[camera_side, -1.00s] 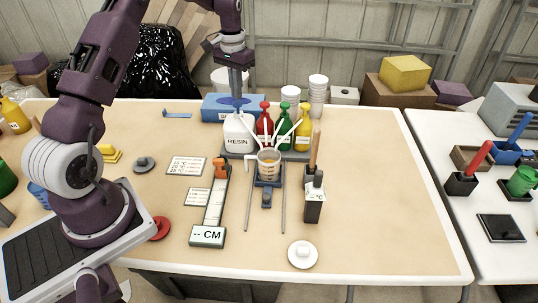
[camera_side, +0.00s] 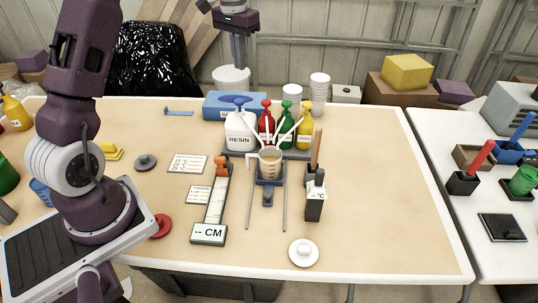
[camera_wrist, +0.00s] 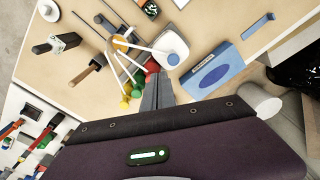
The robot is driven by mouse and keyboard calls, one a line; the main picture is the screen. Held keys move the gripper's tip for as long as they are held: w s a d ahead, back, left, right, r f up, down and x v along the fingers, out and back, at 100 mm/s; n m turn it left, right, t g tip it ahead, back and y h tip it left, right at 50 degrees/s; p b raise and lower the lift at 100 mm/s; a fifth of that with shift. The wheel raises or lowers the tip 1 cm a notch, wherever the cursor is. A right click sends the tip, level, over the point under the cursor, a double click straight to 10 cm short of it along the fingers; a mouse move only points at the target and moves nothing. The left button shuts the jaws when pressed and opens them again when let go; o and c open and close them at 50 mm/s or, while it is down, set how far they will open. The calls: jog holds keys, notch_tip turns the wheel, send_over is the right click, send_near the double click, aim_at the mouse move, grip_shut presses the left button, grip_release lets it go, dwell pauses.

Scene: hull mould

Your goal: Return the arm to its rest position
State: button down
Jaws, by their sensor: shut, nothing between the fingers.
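My gripper (camera_side: 239,60) hangs fingers-down behind and above the back edge of the table, high over the resin bottle (camera_side: 240,132). Its fingers are shut and empty. In the wrist view my gripper (camera_wrist: 157,92) shows as grey fingers pressed together, with the bottles and cup below and beyond them. My gripper touches none of these.
Red (camera_side: 266,124), green (camera_side: 286,126) and yellow (camera_side: 304,128) pump bottles stand beside the resin. A blue tissue box (camera_side: 226,106) and stacked white cups (camera_side: 319,90) line the back. A handled tool stands in a dark holder (camera_side: 314,205). The table's front right is clear.

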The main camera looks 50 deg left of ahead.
jog(key=s+d+r+m+t, duration=0.2)
jog(key=s+d+r+t, duration=0.1)
jog(key=s+d+r, duration=1)
jog(key=s+d+f+t, duration=0.1)
jog(key=s+d, duration=0.3)
jog(key=s, duration=0.4)
jog(key=s+d+f+t, duration=0.1)
jog(key=s+d+f, duration=0.3)
jog(key=s, duration=0.4)
jog(key=shift+s+f+m, duration=0.2)
jog(key=shift+m, duration=0.2)
